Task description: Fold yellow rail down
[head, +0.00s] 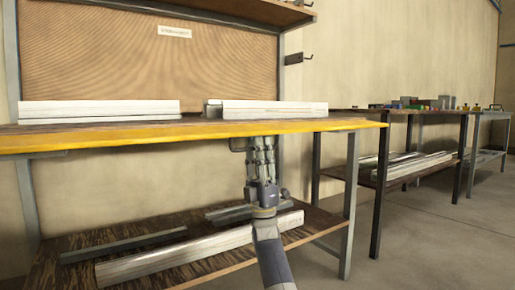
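The yellow rail (110,138) runs along the whole front edge of the workbench, level with its top. My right gripper (262,148) points upward from below, in front of the bench. Its fingertips are at the lower edge of the rail, right of the bench's middle. I cannot tell whether they touch the rail or whether the fingers are open or shut. A small dark bracket or handle (238,145) shows under the rail just left of the fingertips. My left gripper is not in view.
Pale profiles (100,108) lie on the bench top, with more profiles (275,109) to the right. The lower shelf (75,269) holds a long profile (190,250) and grey bars. Another bench (385,118) with small coloured items stands at right. The floor (440,240) at right is clear.

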